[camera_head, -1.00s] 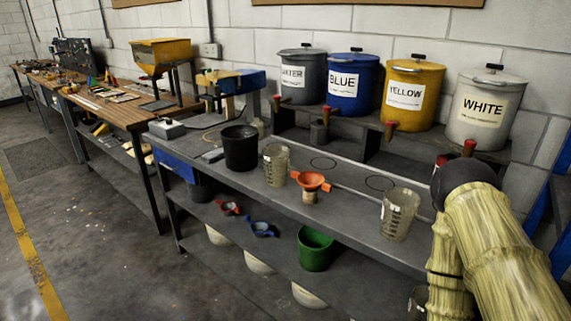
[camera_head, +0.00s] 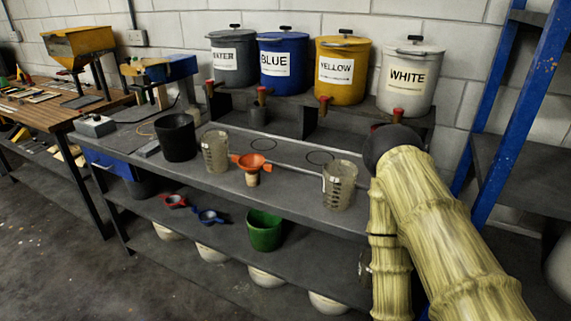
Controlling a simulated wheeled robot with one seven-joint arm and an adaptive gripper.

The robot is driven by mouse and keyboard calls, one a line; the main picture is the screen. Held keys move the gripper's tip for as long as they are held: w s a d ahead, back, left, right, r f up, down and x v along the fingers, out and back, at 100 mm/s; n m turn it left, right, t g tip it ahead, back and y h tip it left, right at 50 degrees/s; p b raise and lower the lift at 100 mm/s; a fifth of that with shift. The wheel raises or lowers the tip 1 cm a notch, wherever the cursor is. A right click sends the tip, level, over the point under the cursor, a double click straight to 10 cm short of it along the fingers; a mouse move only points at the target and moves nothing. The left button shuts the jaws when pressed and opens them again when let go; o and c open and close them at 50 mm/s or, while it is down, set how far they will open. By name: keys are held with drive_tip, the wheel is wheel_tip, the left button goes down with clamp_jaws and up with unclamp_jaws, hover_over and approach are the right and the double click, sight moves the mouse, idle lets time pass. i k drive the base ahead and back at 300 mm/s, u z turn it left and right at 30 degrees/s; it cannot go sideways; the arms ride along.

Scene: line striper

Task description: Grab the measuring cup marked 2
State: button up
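Two clear measuring cups stand upright on the grey bench top. One measuring cup (camera_head: 215,152) is between the black bucket and the orange funnel. The other measuring cup (camera_head: 339,186) is to the right of the funnel, near the front edge. Both have dark graduation marks, but I cannot read a number 2 on either. My arm, with a bamboo-like surface, fills the lower right, to the right of the right-hand cup. My gripper is not visible, so its state and distance to the cups cannot be seen.
The orange funnel (camera_head: 252,164) stands between the cups, and a black bucket (camera_head: 176,137) is to the left. Labelled paint drums, including the white drum (camera_head: 409,82), stand behind. A green bucket (camera_head: 264,230) is on the lower shelf. A blue rack (camera_head: 509,118) is at right.

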sight(214, 145)
drive_tip(key=u, duration=1.95)
drive_tip(key=i, duration=2.6)
drive_tip(key=z, duration=1.95)
